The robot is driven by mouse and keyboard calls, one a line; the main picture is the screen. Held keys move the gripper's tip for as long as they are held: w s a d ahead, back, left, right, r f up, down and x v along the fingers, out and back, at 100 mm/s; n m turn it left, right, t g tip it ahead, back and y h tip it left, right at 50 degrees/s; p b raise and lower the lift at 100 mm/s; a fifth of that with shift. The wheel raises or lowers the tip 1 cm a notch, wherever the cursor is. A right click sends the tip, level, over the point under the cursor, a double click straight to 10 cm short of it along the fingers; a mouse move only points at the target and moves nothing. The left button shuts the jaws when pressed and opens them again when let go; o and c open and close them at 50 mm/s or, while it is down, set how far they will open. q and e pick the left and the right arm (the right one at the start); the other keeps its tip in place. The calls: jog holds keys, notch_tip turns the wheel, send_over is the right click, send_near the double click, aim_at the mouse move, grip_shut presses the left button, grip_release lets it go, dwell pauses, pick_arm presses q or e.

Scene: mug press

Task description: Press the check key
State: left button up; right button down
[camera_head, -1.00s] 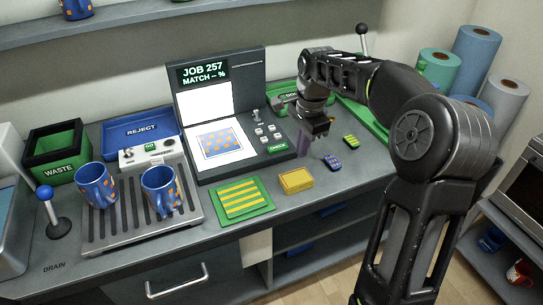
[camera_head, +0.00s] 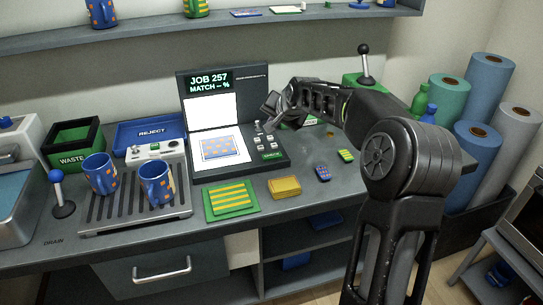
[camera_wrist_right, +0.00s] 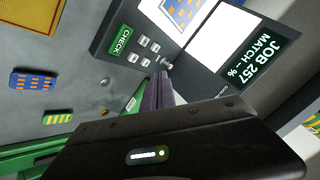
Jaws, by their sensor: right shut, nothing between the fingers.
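The green check key (camera_head: 270,155) sits at the front right of the dark console (camera_head: 240,178), below several small grey keys. It also shows in the right wrist view, where the check key (camera_wrist_right: 119,41) is clear and uncovered. My right gripper (camera_head: 270,112) is over the right side of the console, behind the check key. In the right wrist view my right gripper (camera_wrist_right: 159,88) is shut and empty, its fingertips beside the small keys and apart from the check key. Its height above the panel is hard to tell. My left gripper is not in view.
The console display (camera_head: 208,82) reads "JOB 257 MATCH – %". A small lever (camera_head: 257,127) stands beside the keys. Two blue mugs stand on the drain rack (camera_head: 125,215).

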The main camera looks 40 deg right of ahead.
aim_at(273, 157)
jog(key=shift+f+b, duration=3.15)
jog(key=shift+f, duration=1.25)
jog(key=shift+f, duration=0.1)
jog(key=shift+f+b, duration=0.35)
jog(key=shift+b, duration=0.05)
jog(key=shift+f+b, duration=0.4)
jog(key=shift+f, duration=0.05)
jog(key=shift+r, duration=0.1)
jog(key=shift+r+p, duration=0.65)
jog(key=shift+r, duration=0.15)
jog(key=shift+r+p, duration=1.75)
jog(key=shift+r, duration=0.8)
